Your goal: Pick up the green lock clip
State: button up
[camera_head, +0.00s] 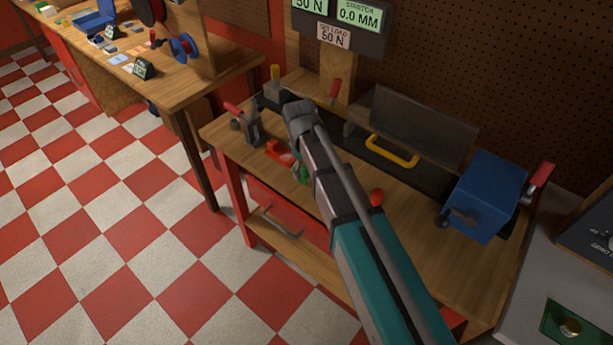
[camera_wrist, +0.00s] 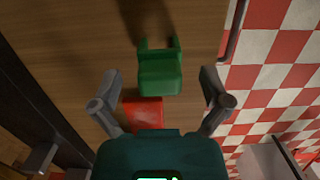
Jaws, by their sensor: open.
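The green lock clip (camera_wrist: 160,72) lies on the wooden bench top in the wrist view, its two prongs pointing up the picture. My gripper (camera_wrist: 161,85) is open, with one grey finger to the left of the clip and one to the right, both apart from it. A red part (camera_wrist: 146,112) shows just below the clip, partly hidden by my gripper's body. In the head view a bit of the green clip (camera_head: 304,175) shows beside my arm, near the red part (camera_head: 281,152).
The workbench (camera_head: 420,235) carries a grey clamp with a red handle (camera_head: 252,125), a yellow handle (camera_head: 392,150), a red knob (camera_head: 377,197) and a blue box with a crank (camera_head: 490,195). A pegboard wall stands behind. Checkered floor lies left of the bench.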

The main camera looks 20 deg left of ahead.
jog(key=shift+d+f+b, duration=0.1)
jog(key=shift+f+b, duration=0.85)
jog(key=shift+f, duration=0.3)
jog(key=shift+s, duration=0.1)
jog(key=c, duration=1.3)
jog(key=shift+r, duration=0.25)
jog(key=shift+r+p, duration=0.75)
jog(key=shift+p, duration=0.25)
jog(key=shift+s+a+r+p, duration=0.25)
jog(key=shift+s+r+p, duration=1.6)
jog(key=shift+s, duration=0.45)
jog(key=shift+s+a+r+p, duration=0.2)
jog(key=shift+s+r+p, duration=1.65)
jog(key=shift+s, duration=0.5)
jog(key=shift+s+a+r+p, duration=0.25)
jog(key=shift+s+r+p, duration=1.6)
jog(key=shift+s, duration=0.45)
